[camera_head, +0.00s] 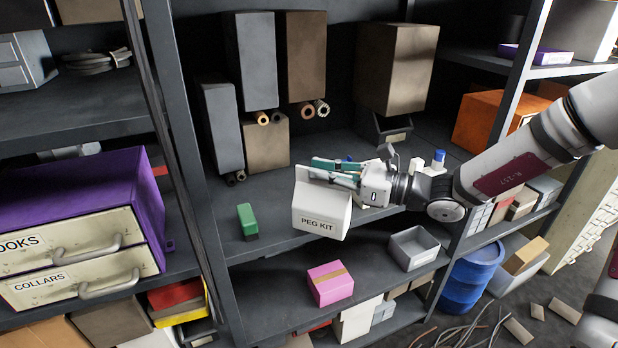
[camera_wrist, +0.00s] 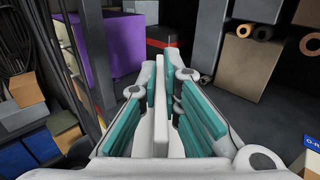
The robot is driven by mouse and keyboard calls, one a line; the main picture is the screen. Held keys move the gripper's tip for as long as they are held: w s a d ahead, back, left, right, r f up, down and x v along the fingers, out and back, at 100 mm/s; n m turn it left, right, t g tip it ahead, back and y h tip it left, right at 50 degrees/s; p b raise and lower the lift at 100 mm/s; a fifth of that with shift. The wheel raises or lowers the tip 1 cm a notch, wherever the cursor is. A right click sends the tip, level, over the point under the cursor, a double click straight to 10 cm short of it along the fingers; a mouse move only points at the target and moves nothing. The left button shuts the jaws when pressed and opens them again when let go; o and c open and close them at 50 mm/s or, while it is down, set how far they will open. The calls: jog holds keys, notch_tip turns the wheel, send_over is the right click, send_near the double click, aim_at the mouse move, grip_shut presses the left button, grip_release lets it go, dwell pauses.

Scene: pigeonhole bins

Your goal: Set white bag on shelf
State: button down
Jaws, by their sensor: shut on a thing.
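The white bag (camera_head: 321,211), labelled PEG KIT, is in the head view in front of the middle shelf. It hangs a little tilted. My gripper (camera_head: 337,176) reaches in from the right and is shut on the bag's upper part. In the wrist view the bag shows as a thin white edge (camera_wrist: 160,115) between the teal-padded fingers of my gripper (camera_wrist: 160,95). The middle shelf (camera_head: 275,225) is grey; the bag overlaps its front edge in the picture. I cannot tell whether the bag touches the shelf.
A green block (camera_head: 247,221) stands on the shelf left of the bag. A grey open bin (camera_head: 413,248) and a pink box (camera_head: 330,284) are lower down. Tall boxes (camera_head: 305,57) and rolled tubes (camera_head: 307,110) are behind. A purple drawer unit (camera_head: 85,200) is at the left.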

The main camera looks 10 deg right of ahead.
jog(key=w+a+f+b, duration=0.1)
jog(key=w+f, duration=0.3)
jog(key=w, duration=0.7)
jog(key=shift+w+a+f, duration=0.2)
jog(key=shift+w+f, duration=0.1)
jog(key=shift+w, duration=0.05)
jog(key=c, duration=1.8)
grip_release()
jog(key=shift+f, duration=0.15)
